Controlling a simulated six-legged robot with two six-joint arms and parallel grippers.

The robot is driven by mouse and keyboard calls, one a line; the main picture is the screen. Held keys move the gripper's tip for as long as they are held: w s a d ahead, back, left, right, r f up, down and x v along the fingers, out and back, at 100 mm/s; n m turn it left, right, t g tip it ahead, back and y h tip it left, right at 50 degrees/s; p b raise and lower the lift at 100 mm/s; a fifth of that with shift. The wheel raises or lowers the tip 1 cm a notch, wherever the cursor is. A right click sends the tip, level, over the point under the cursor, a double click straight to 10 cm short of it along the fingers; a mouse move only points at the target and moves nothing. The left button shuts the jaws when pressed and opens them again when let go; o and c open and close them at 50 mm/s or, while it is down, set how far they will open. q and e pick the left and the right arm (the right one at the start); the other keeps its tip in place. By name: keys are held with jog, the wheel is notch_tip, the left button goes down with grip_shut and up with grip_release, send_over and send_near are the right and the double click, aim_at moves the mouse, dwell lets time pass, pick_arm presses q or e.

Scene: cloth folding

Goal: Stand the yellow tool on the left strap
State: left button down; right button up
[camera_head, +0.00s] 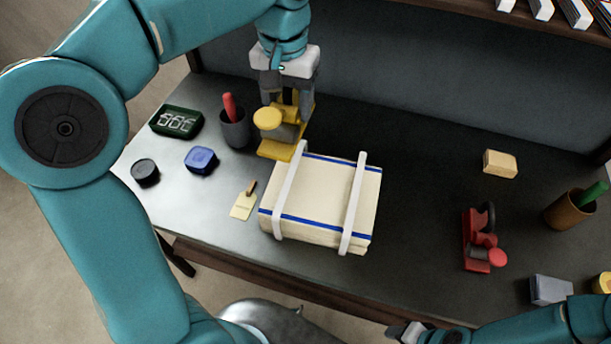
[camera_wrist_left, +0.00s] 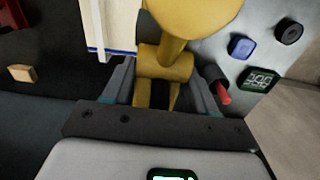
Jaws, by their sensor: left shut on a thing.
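The yellow tool (camera_head: 278,147) has a round knob on top and is in the jaws of my left gripper (camera_head: 287,108), which is shut on it. It is at the back left corner of the cream folded cloth bundle (camera_head: 322,194), near the upper end of the left strap (camera_head: 290,190); I cannot tell whether it touches either. The tool also fills the middle of the left wrist view (camera_wrist_left: 168,65), between the fingers. A white right strap (camera_head: 353,205) also crosses the bundle. My right gripper (camera_head: 407,332) is at the bottom edge, its fingers mostly unclear.
A dark cup (camera_head: 236,133) with a red handle stands just left of the tool. A green clock (camera_head: 176,122), blue box (camera_head: 201,160), black puck (camera_head: 145,172) and a tag (camera_head: 243,205) lie left. A red tool (camera_head: 479,240) stands right. The table between bundle and red tool is clear.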

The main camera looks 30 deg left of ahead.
pick_arm(q)
jog(key=f, duration=0.9)
jog(key=f+b, duration=0.1)
jog(key=f, duration=0.7)
jog(key=shift+a+f, duration=0.2)
jog(key=shift+f, duration=0.45)
jog(key=shift+r, duration=0.1)
jog(key=shift+c, duration=1.6)
grip_release()
jog(key=shift+f, duration=0.25)
jog(key=shift+s, duration=0.1)
jog(key=shift+r, duration=0.15)
